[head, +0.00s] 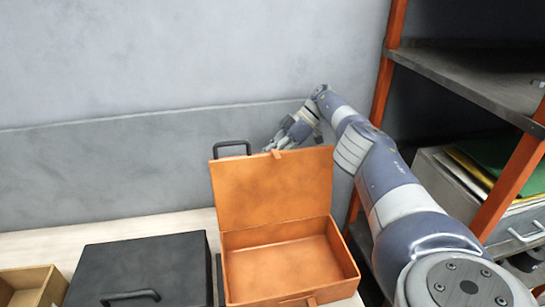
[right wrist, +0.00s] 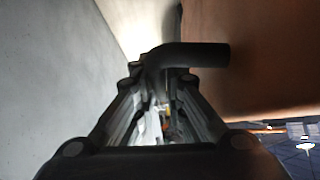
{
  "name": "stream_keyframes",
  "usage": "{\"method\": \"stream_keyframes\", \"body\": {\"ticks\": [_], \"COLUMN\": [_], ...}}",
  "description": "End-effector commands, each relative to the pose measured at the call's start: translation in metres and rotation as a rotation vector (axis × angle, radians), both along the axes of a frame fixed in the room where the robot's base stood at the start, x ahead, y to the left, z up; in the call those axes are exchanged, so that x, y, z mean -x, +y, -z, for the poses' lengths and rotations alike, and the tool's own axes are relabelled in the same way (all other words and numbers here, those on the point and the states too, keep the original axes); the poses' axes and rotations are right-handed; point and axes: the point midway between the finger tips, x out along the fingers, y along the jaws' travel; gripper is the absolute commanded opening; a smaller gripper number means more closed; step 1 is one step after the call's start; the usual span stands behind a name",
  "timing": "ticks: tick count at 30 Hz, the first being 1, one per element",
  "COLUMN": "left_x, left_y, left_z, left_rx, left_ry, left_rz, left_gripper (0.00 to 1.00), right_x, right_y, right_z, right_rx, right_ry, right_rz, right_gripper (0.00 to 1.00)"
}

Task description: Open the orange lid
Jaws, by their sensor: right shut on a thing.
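The orange box (head: 347,274) stands on the table with its interior open to view and empty. Its orange lid (head: 270,190) is raised, standing roughly upright at the back of the box. My right gripper (head: 270,149) is behind the lid's top edge, its fingertips mostly hidden there. In the right wrist view, the right gripper (right wrist: 165,100) is shut on a black bent handle (right wrist: 195,54) beside the lid's brownish face (right wrist: 275,50). My left gripper is not in view.
A black case (head: 140,262) and a cardboard box (head: 30,285) stand left of the orange box. A black handle loop (head: 232,144) shows above the lid's left corner. A grey wall is behind, and an orange-framed shelf (head: 470,75) is right.

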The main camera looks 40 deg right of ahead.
Motion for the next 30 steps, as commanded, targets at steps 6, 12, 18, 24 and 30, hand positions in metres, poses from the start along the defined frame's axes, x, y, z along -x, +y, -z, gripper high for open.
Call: {"method": "stream_keyframes", "body": {"ticks": [6,12,18,24,30], "left_x": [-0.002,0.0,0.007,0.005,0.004], "left_y": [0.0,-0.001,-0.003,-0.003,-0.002], "left_z": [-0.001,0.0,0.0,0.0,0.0], "left_rx": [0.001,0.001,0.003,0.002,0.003], "left_ry": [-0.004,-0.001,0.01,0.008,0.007], "left_rz": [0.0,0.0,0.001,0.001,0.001], "left_gripper": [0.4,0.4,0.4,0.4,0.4], "right_x": [0.0,0.0,0.0,0.0,-0.001], "right_y": [-0.002,-0.001,-0.001,-0.002,-0.002], "right_z": [-0.002,-0.001,-0.002,-0.022,-0.064], "right_rx": [0.001,0.001,0.002,0.002,0.002], "right_ry": [-0.004,-0.003,-0.002,-0.006,-0.008], "right_rz": [0.004,0.002,0.001,0.001,0.002], "right_gripper": [0.13,0.2,0.2,0.2,0.2]}}
